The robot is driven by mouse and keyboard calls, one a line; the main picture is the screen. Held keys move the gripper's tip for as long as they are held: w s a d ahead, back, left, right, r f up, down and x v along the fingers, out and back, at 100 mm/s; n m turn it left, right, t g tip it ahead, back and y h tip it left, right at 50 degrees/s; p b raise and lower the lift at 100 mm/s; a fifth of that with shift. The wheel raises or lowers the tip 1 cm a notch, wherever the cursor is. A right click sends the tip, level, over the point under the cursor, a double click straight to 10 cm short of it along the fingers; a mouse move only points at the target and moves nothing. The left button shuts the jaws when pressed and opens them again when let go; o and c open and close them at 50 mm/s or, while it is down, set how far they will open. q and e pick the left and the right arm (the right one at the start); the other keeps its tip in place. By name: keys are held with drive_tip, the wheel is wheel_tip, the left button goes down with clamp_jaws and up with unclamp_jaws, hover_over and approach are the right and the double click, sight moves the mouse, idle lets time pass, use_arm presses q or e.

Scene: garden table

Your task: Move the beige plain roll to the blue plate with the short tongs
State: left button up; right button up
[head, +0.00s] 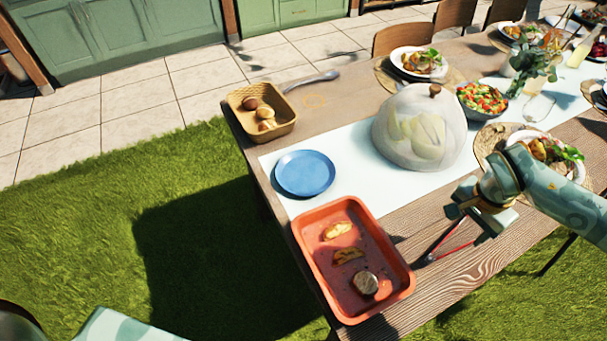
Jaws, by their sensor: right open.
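The wicker basket (287,126) at the table's far left corner holds a few rolls. One is dark brown (250,103); a paler, beige roll (265,112) lies beside it, with another light roll (266,125) in front. Which is the plain one is hard to tell. The blue plate (305,173) is empty on the white runner. Slim red-and-dark tongs (447,247) lie on the wood right of the orange tray. My right gripper (462,211) is open, just above and behind the tongs, apparently empty. My left gripper is out of view; only part of my left arm shows.
The orange tray (305,246) with grilled food stands at the front edge. A mesh dome (415,130) stands right of the plate. Set plates and a salad bowl (482,100) fill the right. Bare wood lies around the basket.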

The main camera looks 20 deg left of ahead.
sight(449, 246)
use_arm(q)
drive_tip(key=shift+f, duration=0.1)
use_arm(e)
drive_tip(key=shift+f, duration=0.1)
drive_tip(key=f+b, duration=0.3)
drive_tip(key=f, duration=0.2)
drive_tip(key=f+b, duration=0.2)
drive_tip(key=shift+w+d+f+b, duration=0.2)
drive_tip(key=shift+w+f+b, duration=0.05)
drive_tip(key=shift+b, duration=0.05)
drive_tip(key=shift+f, duration=0.65)
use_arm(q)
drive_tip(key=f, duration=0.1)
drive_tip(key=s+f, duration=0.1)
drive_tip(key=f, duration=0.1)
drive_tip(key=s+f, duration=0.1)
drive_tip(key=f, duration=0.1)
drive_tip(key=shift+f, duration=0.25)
use_arm(e)
drive_tip(key=c, duration=0.7)
drive_tip(key=shift+r, duration=0.1)
